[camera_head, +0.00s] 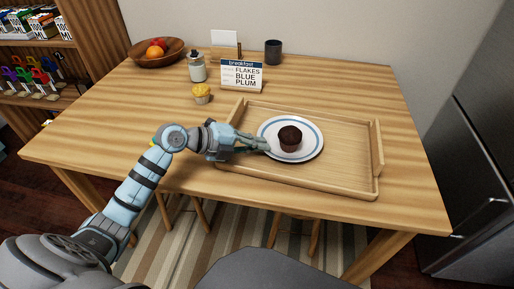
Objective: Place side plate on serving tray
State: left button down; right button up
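A dark chocolate muffin (290,139) sits on the plate. My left gripper (264,145) reaches over the tray's left side, with its fingertips at the plate's left rim. The fingers look close together, but I cannot tell whether they grip the rim. I also cannot tell whether the plate rests flat on the tray floor. My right gripper is not in view.
A yellow muffin (201,94), a glass jar (197,68) and a breakfast sign (241,76) stand behind the tray. A fruit bowl (158,54) and a dark cup (273,52) stand at the back. The table's right side is clear.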

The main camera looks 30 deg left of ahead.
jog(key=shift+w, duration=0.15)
pick_arm(q)
jog(key=c, duration=2.1)
grip_release()
jog(key=shift+r, duration=0.1)
jog(key=shift+s+a+r, duration=0.1)
jog(key=shift+s+a, duration=0.1)
jog(key=shift+s, duration=0.05)
jog(key=p+v, duration=0.4)
jog(key=v, duration=0.6)
jog(key=shift+s+r, duration=0.15)
jog(key=shift+r, duration=0.15)
jog(key=shift+s+a+r+p, duration=0.15)
jog(key=shift+s+a+p, duration=0.05)
jog(key=shift+p, duration=0.15)
jog(key=shift+a, duration=0.2)
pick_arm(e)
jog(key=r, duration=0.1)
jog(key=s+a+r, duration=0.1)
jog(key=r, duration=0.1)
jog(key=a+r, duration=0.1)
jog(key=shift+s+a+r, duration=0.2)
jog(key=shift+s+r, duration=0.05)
